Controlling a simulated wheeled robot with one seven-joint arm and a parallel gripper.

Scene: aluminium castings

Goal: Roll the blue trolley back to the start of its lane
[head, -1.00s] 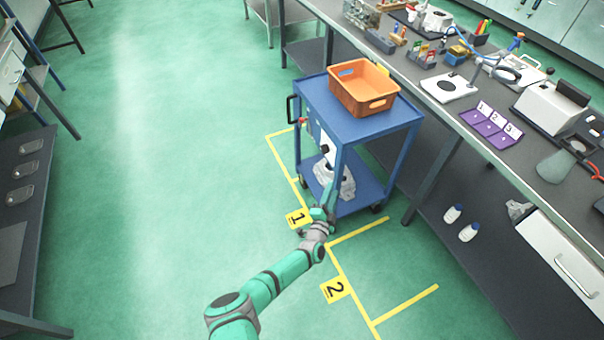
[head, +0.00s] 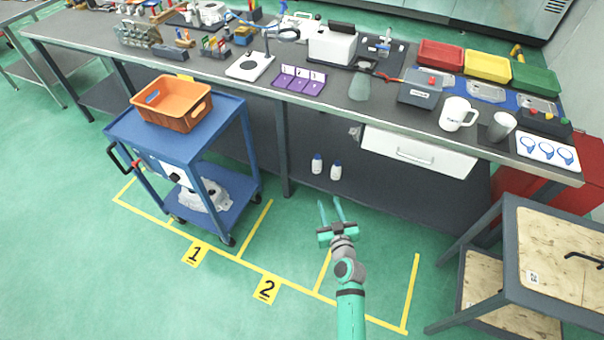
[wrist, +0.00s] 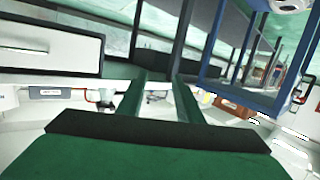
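The blue trolley (head: 176,150) stands at the left in the head view, inside the yellow floor bay beside label 1 (head: 194,254). An orange crate (head: 172,104) sits on its top shelf and a white bundle (head: 206,194) lies on its lower shelf. A dark handle (head: 124,160) shows at its left end. My gripper (head: 330,206) is open and empty, well to the right of the trolley and apart from it, before the bench. The wrist view shows the fingers (wrist: 166,82) spread, with blue trolley frame (wrist: 262,100) at the right.
Label 2 (head: 267,288) and further yellow lines mark clear floor right of the trolley. The long bench (head: 300,92) runs behind, with a drawer (head: 416,152) and two bottles (head: 336,170) below. A wood-topped cart (head: 560,250) stands at the right. The left floor is open.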

